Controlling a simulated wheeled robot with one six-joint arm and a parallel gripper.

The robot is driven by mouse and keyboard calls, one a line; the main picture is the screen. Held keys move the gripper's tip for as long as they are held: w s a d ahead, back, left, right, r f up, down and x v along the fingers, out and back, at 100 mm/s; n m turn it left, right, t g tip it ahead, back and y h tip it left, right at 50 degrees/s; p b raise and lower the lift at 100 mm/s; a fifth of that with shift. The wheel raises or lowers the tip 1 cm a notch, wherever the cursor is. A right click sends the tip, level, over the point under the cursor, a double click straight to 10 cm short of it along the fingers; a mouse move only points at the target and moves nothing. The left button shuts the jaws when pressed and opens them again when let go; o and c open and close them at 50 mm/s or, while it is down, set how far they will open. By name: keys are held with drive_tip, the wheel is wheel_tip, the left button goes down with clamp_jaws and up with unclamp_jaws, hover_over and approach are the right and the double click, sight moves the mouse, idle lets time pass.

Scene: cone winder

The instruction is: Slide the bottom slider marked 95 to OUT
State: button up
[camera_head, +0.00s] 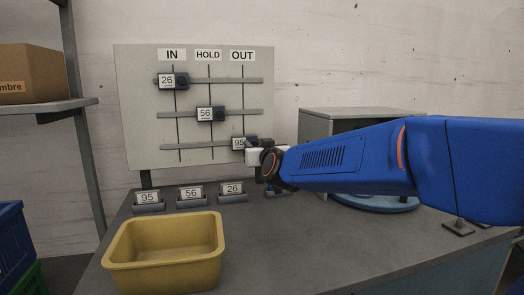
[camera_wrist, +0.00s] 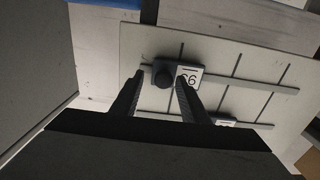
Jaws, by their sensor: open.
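The bottom slider marked 95 (camera_head: 238,143) is on the lowest rail of the pale board, at the OUT line. In the wrist view its label (camera_wrist: 190,77) appears upside down, with the dark round knob (camera_wrist: 162,76) beside it. My gripper (camera_head: 256,155) is at the board's lower right and partly hides this slider. In the wrist view my gripper (camera_wrist: 159,77) is open, one finger on each side of the knob, with a visible gap on the left. The right finger covers part of the label. Contact cannot be told.
Slider 26 (camera_head: 167,81) stands at IN on the top rail and slider 56 (camera_head: 205,114) at HOLD on the middle rail. A yellow bin (camera_head: 165,281) and small numbered holders (camera_head: 191,199) are on the bench. A grey box (camera_head: 316,125) stands behind my arm.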

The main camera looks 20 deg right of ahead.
drive_tip(key=s, duration=1.7)
drive_tip(key=shift+s, duration=0.15)
